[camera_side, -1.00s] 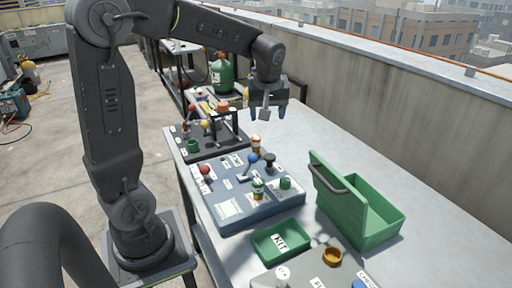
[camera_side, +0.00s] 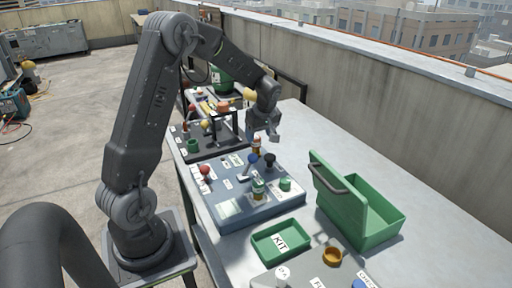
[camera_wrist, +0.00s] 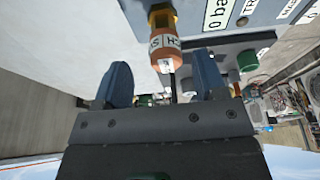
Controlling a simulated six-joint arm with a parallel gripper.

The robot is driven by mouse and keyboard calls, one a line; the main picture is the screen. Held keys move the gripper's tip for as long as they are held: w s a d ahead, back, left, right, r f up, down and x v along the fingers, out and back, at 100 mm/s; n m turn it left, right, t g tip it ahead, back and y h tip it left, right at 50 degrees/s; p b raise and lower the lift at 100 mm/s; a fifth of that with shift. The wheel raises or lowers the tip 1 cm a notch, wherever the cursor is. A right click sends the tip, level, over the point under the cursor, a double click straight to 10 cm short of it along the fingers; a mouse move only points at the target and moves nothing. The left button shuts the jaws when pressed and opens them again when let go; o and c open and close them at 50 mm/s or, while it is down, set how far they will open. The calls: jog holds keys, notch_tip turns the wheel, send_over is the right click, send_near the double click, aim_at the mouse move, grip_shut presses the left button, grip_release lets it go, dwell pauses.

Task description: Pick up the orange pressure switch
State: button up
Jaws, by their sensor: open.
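The orange pressure switch (camera_side: 256,145) with a white label band stands at the far edge of the blue-grey panel (camera_side: 230,207) in the side view. In the wrist view the switch (camera_wrist: 166,54) shows ahead of the jaws, roughly centred between them, with a thin dark stem or wire pointing toward the gripper. My gripper (camera_side: 264,136) is close above and beside the switch. In the wrist view my gripper (camera_wrist: 163,76) has its two blue fingers apart with nothing clamped between them. I cannot tell whether a finger touches the switch.
A green KIT tray (camera_side: 261,253) and green bin (camera_side: 378,238) stand nearer. Another dark panel (camera_side: 223,150) lies behind.

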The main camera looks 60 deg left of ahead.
aim_at(256, 137)
jog(key=x, duration=0.5)
jog(key=shift+s+a, duration=0.25)
jog(key=shift+a, duration=0.05)
jog(key=c, duration=1)
jog(key=shift+c, duration=0.8)
jog(key=shift+r, duration=0.15)
